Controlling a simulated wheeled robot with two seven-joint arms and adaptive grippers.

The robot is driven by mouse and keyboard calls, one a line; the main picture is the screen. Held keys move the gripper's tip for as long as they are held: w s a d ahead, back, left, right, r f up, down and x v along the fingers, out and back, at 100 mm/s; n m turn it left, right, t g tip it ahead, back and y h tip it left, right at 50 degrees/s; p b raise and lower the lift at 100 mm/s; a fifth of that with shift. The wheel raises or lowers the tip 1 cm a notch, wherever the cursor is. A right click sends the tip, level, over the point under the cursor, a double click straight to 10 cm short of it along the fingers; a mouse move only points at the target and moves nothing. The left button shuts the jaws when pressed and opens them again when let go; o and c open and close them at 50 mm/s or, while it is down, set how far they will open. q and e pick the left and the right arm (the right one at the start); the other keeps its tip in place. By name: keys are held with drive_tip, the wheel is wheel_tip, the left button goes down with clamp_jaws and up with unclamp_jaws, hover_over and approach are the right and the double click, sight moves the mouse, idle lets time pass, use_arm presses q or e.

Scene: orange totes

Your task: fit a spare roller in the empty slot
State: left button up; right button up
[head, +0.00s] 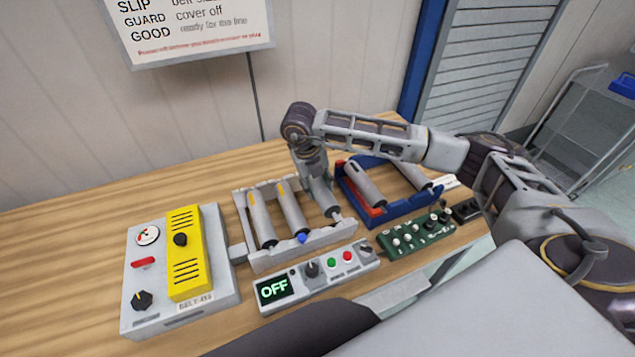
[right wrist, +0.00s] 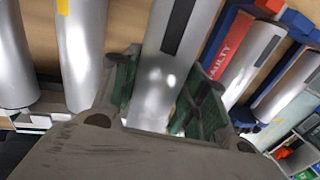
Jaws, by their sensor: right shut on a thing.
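My right gripper (head: 316,176) is shut around a grey roller (head: 322,197) at the right end of the roller frame (head: 300,250). The held roller (right wrist: 165,75) shows a dark stripe in the right wrist view, between the green-padded fingers (right wrist: 160,100). It lines up beside two rollers in the frame, a left one (head: 261,220) and a middle one (head: 291,208), both with yellow marks. I cannot tell whether its ends rest in the slot. A blue tray (head: 400,212) to the right holds two more rollers; its red part reads FAULTY. My left gripper is out of view.
A grey control box with a yellow cover (head: 185,250) stands left of the frame. A panel reading OFF (head: 318,275) lies in front, with a green knob board (head: 416,236) to its right. The wooden table (head: 60,265) is clear at the far left.

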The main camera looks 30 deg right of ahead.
drive_tip(key=shift+f+b, duration=0.55)
drive_tip(key=shift+f, duration=0.9)
drive_tip(key=shift+f+b, duration=0.95)
drive_tip(key=shift+f, duration=0.1)
idle(0.7)
drive_tip(key=o, duration=1.4)
drive_tip(key=shift+f, duration=0.1)
wheel_tip(320, 180, up, 12)
drive_tip(key=a, duration=0.2)
drive_tip(key=shift+a, duration=0.15)
drive_tip(key=shift+w, duration=0.1)
idle(0.4)
